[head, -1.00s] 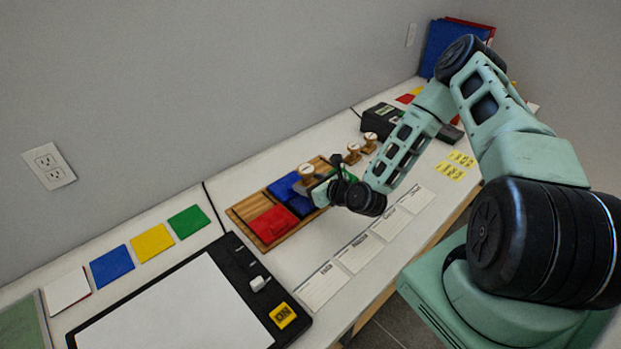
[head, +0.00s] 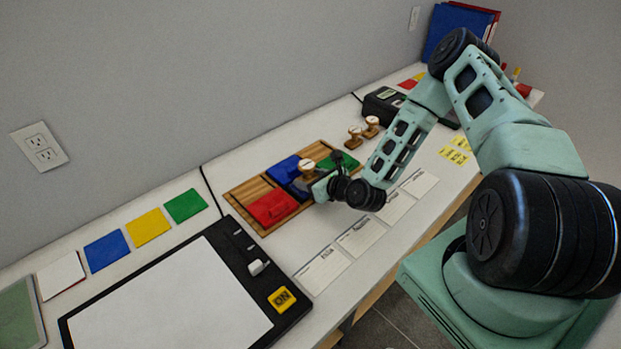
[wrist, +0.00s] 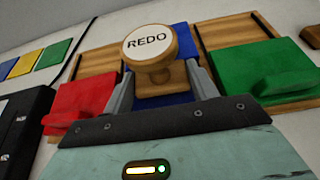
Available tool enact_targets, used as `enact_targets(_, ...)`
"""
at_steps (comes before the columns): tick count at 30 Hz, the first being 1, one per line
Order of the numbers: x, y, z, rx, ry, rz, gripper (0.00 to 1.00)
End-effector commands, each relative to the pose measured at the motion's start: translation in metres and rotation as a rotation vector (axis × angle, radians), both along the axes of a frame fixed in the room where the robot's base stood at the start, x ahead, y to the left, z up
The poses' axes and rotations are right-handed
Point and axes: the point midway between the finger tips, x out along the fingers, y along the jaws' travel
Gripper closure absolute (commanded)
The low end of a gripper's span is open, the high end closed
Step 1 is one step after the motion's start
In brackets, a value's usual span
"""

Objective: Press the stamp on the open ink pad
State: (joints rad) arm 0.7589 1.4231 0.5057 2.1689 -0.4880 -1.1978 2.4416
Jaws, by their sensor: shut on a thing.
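My gripper (wrist: 160,88) is shut on a wooden stamp (wrist: 150,45) with a round white top reading REDO. The stamp is upright, and its top also shows in the head view (head: 308,165). It is over the open blue ink pad (head: 297,187), whose raised blue lid (head: 283,168) is on the wall side. In the wrist view, blue shows behind and below the stamp (wrist: 183,32). The stamp's lower face is hidden, so I cannot tell whether it touches the pad.
A closed red pad (head: 272,207) and a green pad (head: 340,162) flank the blue one in the wooden tray (head: 237,196). Two more stamps (head: 363,132) stand farther back. White cards (head: 322,266) line the front edge. A black-framed board (head: 180,295) lies at left.

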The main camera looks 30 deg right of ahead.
Motion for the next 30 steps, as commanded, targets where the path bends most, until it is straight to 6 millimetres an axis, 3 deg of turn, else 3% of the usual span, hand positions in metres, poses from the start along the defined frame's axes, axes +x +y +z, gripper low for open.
enact_targets(30,0.0,0.0002,-0.0095,0.001,0.0,0.001,0.66)
